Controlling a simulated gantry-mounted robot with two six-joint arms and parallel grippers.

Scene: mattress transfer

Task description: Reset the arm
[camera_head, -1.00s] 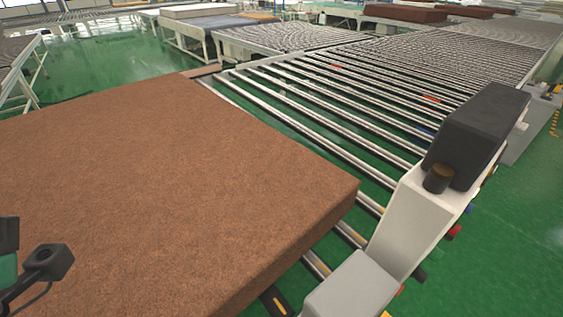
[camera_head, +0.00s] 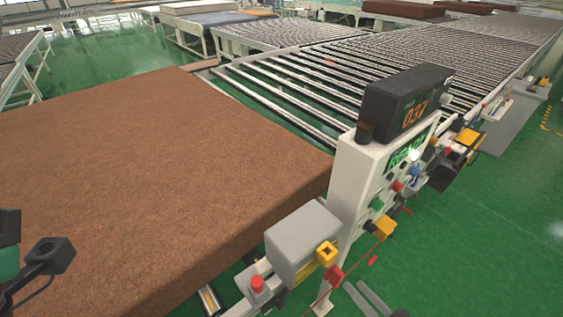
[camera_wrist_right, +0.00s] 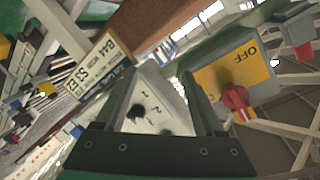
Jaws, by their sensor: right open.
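My right gripper (camera_head: 356,285) shows at the bottom of the head view as two grey fingers, in front of the control panel. In the right wrist view my right gripper (camera_wrist_right: 158,76) has its dark fingers apart, with nothing held between them. A white plate (camera_wrist_right: 150,100) marked with numbers shows behind the gap. A red rotary knob (camera_wrist_right: 237,104) on a yellow OFF plate (camera_wrist_right: 218,88) is right of the fingers. At the left edge of the head view are black and green parts of mine; the left gripper's fingers are not seen.
A large brown mattress (camera_head: 150,165) fills the left side. A white control panel (camera_head: 352,190) with a display (camera_head: 412,113) and several buttons stands beside the roller conveyor (camera_head: 290,95). A grey box (camera_head: 300,240) stands in front.

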